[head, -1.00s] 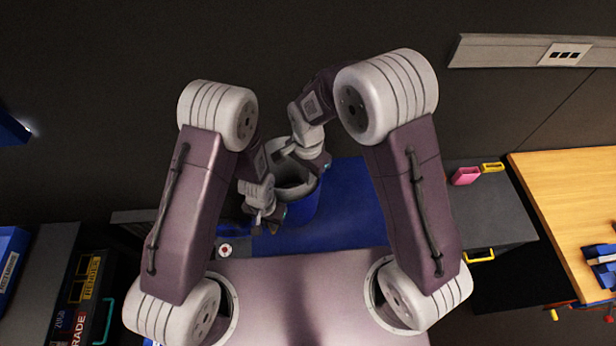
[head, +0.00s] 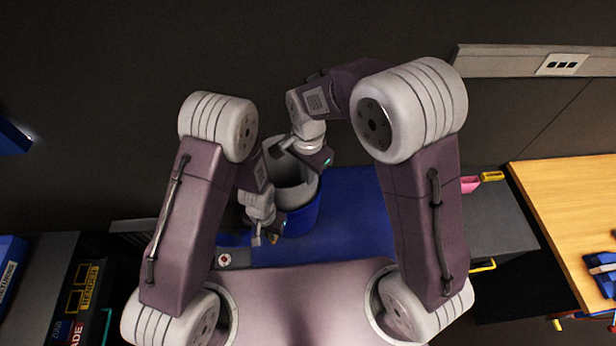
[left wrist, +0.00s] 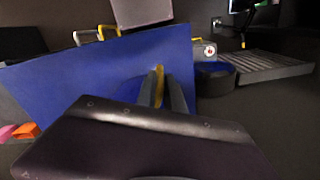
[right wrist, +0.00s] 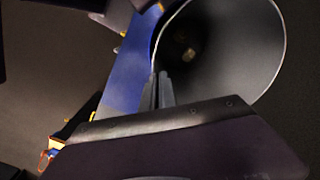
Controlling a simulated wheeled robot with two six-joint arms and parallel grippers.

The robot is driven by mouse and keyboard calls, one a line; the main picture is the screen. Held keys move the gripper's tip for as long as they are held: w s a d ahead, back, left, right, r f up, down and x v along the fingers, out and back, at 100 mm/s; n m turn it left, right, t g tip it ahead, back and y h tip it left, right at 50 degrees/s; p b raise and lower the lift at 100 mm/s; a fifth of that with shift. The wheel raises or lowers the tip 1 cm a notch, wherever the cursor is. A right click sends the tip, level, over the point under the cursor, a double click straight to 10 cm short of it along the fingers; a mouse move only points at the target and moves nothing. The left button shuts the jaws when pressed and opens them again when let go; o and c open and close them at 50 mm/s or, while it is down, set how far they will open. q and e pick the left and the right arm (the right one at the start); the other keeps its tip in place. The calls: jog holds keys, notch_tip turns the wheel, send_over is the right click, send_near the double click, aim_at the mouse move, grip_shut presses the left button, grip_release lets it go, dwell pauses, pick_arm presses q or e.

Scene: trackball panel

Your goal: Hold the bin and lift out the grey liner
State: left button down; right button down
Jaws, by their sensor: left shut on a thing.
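The blue bin (head: 303,216) stands on the blue surface in the head view. The grey liner (head: 304,190) sits in it, its rim showing above the blue wall; its round, dark mouth fills the upper right of the right wrist view (right wrist: 272,45). My left gripper (head: 268,238) is low at the bin's near left side. Its fingers (left wrist: 168,92) are shut on a narrow yellow piece (left wrist: 159,88) at the blue bin. My right gripper (head: 288,145) is at the liner's top. Its fingers (right wrist: 157,92) are close together on the liner's rim. Its arm hides part of the rim.
A blue panel surface (head: 355,215) lies right of the bin. A small plate with a red button (head: 225,260) is at its near left. A wooden table (head: 570,200) stands farther right.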

pick_arm(q)
jog(key=c, duration=1.4)
grip_release()
jog(key=shift+o, duration=0.2)
